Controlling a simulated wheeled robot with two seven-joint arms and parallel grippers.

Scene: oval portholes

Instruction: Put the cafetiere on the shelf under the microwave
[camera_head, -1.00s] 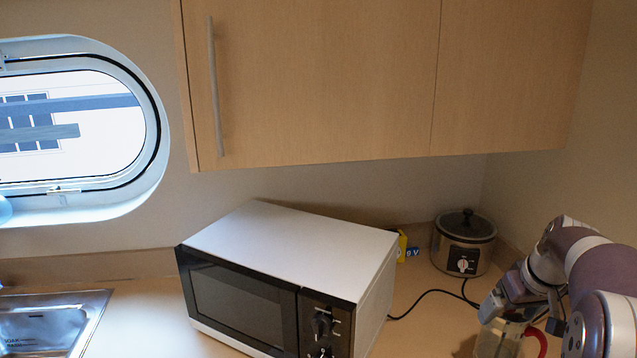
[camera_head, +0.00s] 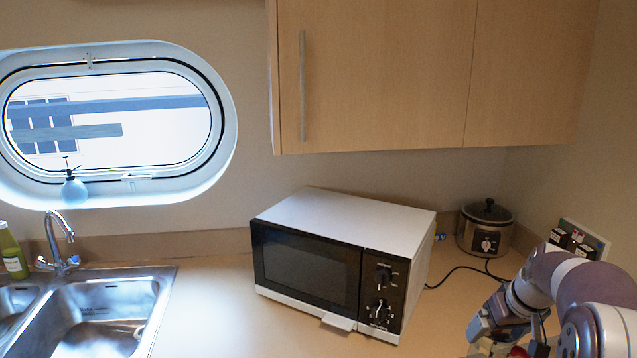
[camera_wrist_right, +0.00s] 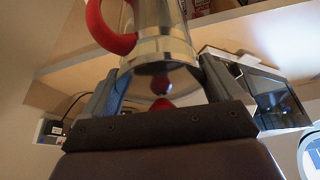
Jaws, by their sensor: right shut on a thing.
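The cafetiere is a glass and metal jug with a red handle. It is held in my right gripper (camera_head: 488,330), which is shut on it. In the head view only a bit of the cafetiere (camera_head: 484,349) and its red handle show at the bottom edge. In the right wrist view the cafetiere (camera_wrist_right: 162,45) stands between the fingers of my right gripper (camera_wrist_right: 162,85). The microwave (camera_head: 312,265), white with a black front, sits on the counter, left of this gripper. The shelf under it cannot be made out in the head view. My left gripper is out of view.
A slow cooker (camera_head: 484,228) with a black cable stands in the back corner. A wall cupboard (camera_head: 380,80) hangs above. The sink (camera_head: 105,312), with a tap (camera_head: 60,240) and green bottle (camera_head: 11,250), is at left. The counter between sink and microwave is clear.

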